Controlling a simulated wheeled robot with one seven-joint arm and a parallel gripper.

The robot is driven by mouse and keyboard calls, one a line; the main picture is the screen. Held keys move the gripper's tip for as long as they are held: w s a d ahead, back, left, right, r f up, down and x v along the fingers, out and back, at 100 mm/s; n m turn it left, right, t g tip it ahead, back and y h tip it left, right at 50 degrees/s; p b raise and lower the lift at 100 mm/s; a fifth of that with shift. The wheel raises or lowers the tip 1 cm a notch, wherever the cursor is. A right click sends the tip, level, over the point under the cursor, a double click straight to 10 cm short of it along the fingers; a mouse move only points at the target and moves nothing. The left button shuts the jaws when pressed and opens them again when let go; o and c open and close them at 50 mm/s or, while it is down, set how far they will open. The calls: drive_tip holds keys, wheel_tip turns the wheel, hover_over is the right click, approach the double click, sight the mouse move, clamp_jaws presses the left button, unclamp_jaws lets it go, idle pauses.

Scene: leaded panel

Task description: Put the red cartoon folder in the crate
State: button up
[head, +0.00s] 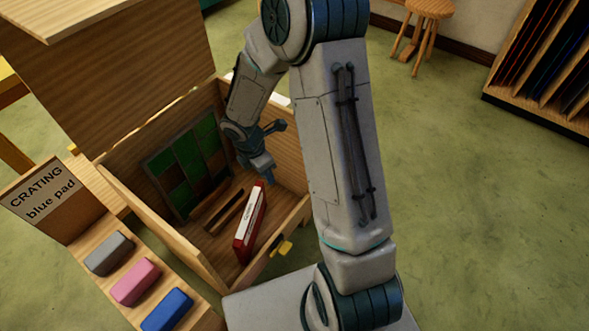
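The red cartoon folder (249,226) is inside the wooden crate (165,238), on edge near the crate's front right side. Its spine is red with a white label. My gripper (271,150) is over the crate, just above and behind the folder's top end. Its two fingers are spread apart with nothing visible between them. A small gap seems to separate the lower finger from the folder. I cannot tell whether the folder rests fully on the crate floor.
A green and brown leaded panel (187,165) leans in the crate beside dark wooden slats (225,212). The crate's lid (120,75) stands raised. Grey, pink and blue pads (167,309) lie on a ledge by a "CRATING blue pad" sign (42,197).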

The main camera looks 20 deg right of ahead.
drive_tip(key=s+d+r+m+y, duration=0.1)
drive_tip(key=s+d+r+m, duration=0.1)
drive_tip(key=s+r+m, duration=0.6)
drive_tip(key=s+d+r+m+y, duration=0.1)
drive_tip(key=s+r+m, duration=0.8)
drive_tip(key=r+m, duration=0.2)
drive_tip(key=shift+d+r+m+t, duration=0.3)
drive_tip(key=shift+d+m+t, duration=0.1)
drive_tip(key=shift+m, duration=0.6)
drive_tip(key=shift+c, duration=0.3)
